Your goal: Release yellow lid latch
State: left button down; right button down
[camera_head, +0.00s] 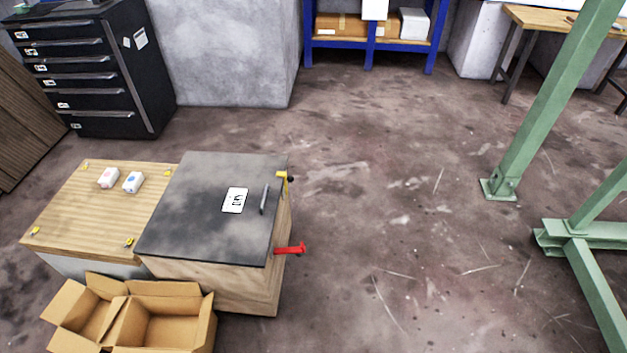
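A wooden box with a dark grey lid (190,213) stands at the lower left, and its lid lies flat and closed. A yellow latch (283,182) sits at the lid's far right corner, with a small dark part beside it. A red latch or handle (290,249) sticks out from the box's right side, nearer to me. A dark bar handle (264,199) and a white label (235,200) are on the lid. Neither of my grippers shows in this view.
A plywood-topped box (75,210) with two small white items adjoins on the left. Open cardboard boxes (170,300) stand in front. A black drawer cabinet (90,70) is behind. Green steel beams (550,110) stand at right. The middle floor is clear.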

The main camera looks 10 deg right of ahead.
aim_at(290, 178)
jog(key=l, duration=0.3)
jog(key=i+l+z, duration=0.1)
jog(key=i+l, duration=0.45)
jog(key=i, duration=0.2)
jog(key=i+l+z, duration=0.15)
jog(key=i, duration=0.25)
jog(key=l, duration=0.1)
